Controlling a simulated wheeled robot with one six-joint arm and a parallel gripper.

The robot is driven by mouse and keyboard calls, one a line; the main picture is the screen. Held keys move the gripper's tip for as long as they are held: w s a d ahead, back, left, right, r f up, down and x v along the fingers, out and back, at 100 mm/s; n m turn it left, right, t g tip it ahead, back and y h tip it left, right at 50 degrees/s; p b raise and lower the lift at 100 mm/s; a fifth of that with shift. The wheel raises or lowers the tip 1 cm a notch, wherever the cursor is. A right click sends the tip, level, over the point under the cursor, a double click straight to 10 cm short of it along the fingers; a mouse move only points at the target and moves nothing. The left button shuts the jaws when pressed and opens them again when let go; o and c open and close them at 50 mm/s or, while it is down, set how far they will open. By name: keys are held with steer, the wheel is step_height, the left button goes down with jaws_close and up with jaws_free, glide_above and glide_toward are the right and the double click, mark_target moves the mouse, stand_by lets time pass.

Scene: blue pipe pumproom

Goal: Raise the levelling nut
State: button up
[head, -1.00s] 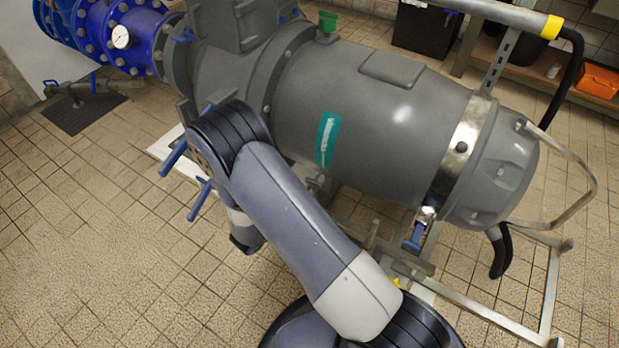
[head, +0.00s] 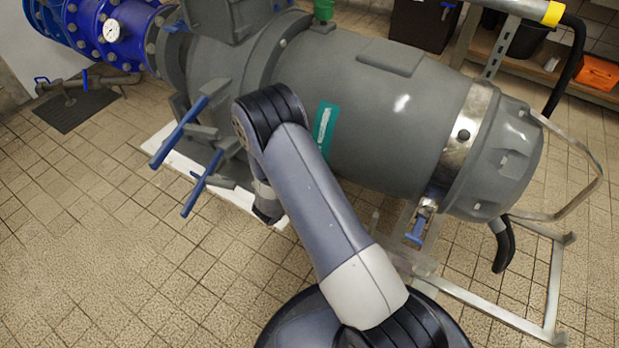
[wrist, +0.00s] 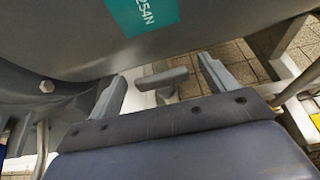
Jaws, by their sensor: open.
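No part is plainly recognisable as the levelling nut. In the wrist view, a small grey bar on a short post (wrist: 164,80) shows beyond and between the fingers, under the pump body; I cannot tell whether it is the nut. My gripper (wrist: 161,70) is open, its two grey fingers spread apart with nothing held between them. In the head view my arm reaches down beside the large grey pump (head: 385,110), and its fingers are hidden. The pump's green label (head: 323,130) also shows above the fingers in the wrist view (wrist: 143,14).
Blue handles (head: 180,132) stick out left of my arm. A blue-handled fitting (head: 416,230) hangs below the pump's metal band (head: 464,140). A metal frame (head: 490,307) runs along the floor at right. Tiled floor at left (head: 110,230) is clear.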

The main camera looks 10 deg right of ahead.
steer(key=c, duration=1)
steer(key=shift+m+g, duration=0.3)
steer(key=shift+w+a+m+g+h+b, duration=0.1)
steer(key=shift+w+m+g+h+b, duration=0.35)
steer(key=shift+m+g, duration=1.8)
steer(key=shift+w+m+g+h+b, duration=0.1)
steer(key=shift+m+g+h+b, duration=0.65)
steer(key=shift+m+g, duration=1.45)
steer(key=shift+w+a+m+g+h+b, duration=0.1)
steer(key=shift+w+m+g+h+b, duration=0.45)
steer(key=shift+m+g, duration=1.7)
steer(key=shift+s+g+y, duration=0.25)
steer(key=shift+s+g, duration=0.05)
steer(key=shift+g, duration=0.2)
